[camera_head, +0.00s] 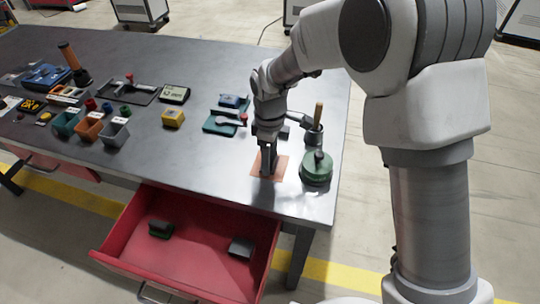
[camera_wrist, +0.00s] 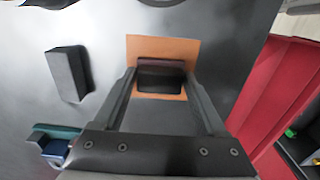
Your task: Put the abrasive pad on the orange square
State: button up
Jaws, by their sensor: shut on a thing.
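The orange square (camera_head: 281,163) lies flat on the table near its front right edge. My gripper (camera_head: 268,172) points down over it. In the wrist view, my gripper (camera_wrist: 161,80) is shut on a dark block with a maroon strip along its far side, which I take to be the abrasive pad (camera_wrist: 161,73). The pad is over the orange square (camera_wrist: 160,46), with orange showing around it. Whether the pad touches the square is not clear. In the head view the fingers mostly hide the pad.
A green round container (camera_head: 316,170) stands close right of the square. A dark grey block (camera_wrist: 66,73) lies on the table nearby. The red drawer (camera_head: 190,250) is open below the table front, holding two small blocks. Coloured bins (camera_head: 90,128) and tools stand left. The table centre-front is clear.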

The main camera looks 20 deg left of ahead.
aim_at(272, 158)
jog(key=o, duration=1.3)
jog(key=shift+f, duration=0.15)
notch_tip(272, 158, up, 12)
jog(key=shift+r+p, duration=0.25)
jog(key=shift+p, duration=0.8)
jog(key=s+d+r+m+t, duration=0.1)
jog(key=d+r+m, duration=0.35)
jog(key=d, duration=0.45)
jog(key=s+d+r+m+t, duration=0.1)
jog(key=d+r+m, duration=0.2)
jog(key=d+r, duration=0.4)
jog(key=s+d+m+t, duration=0.1)
jog(key=s+d+m, duration=0.3)
jog(key=d, duration=0.1)
jog(key=s+d+m+t, duration=0.1)
jog(key=s+d+m, duration=0.2)
jog(key=d, duration=0.3)
jog(key=s+d+r+m+t, duration=0.1)
jog(key=s+d+m, duration=0.3)
jog(key=s+d, duration=0.1)
jog(key=shift+s+d+r+m+t, duration=0.1)
jog(key=shift+s+d+m+t, duration=0.1)
jog(key=shift+d+m+t, duration=0.2)
